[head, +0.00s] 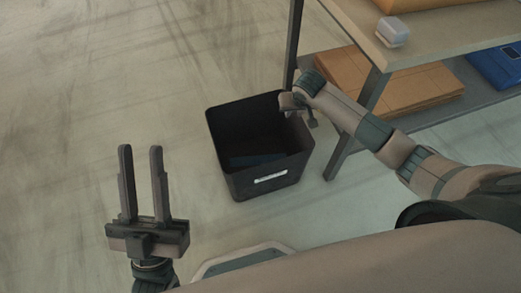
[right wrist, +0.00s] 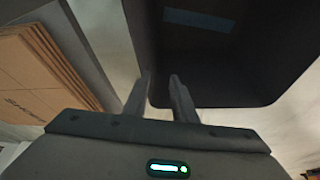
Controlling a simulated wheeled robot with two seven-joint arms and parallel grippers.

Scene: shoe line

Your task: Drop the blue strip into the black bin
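The black bin (head: 225,148) stands on the floor, open at the top, with a white label on its front. A dark blue strip (head: 258,159) lies in the bottom of the bin. It also shows inside the bin in the right wrist view (right wrist: 200,20). My right gripper (head: 299,108) is over the bin's right rim, and its fingers (right wrist: 161,75) are apart with nothing between them. My left gripper (head: 141,149) is open and empty, to the left of the bin and clear of it.
A table (head: 440,40) at the right holds a small whitish object (head: 393,30). Its lower shelf has flat brown cardboard (head: 400,92) and a blue item (head: 497,66). A table leg stands close to the bin's right side. Floor to the left is clear.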

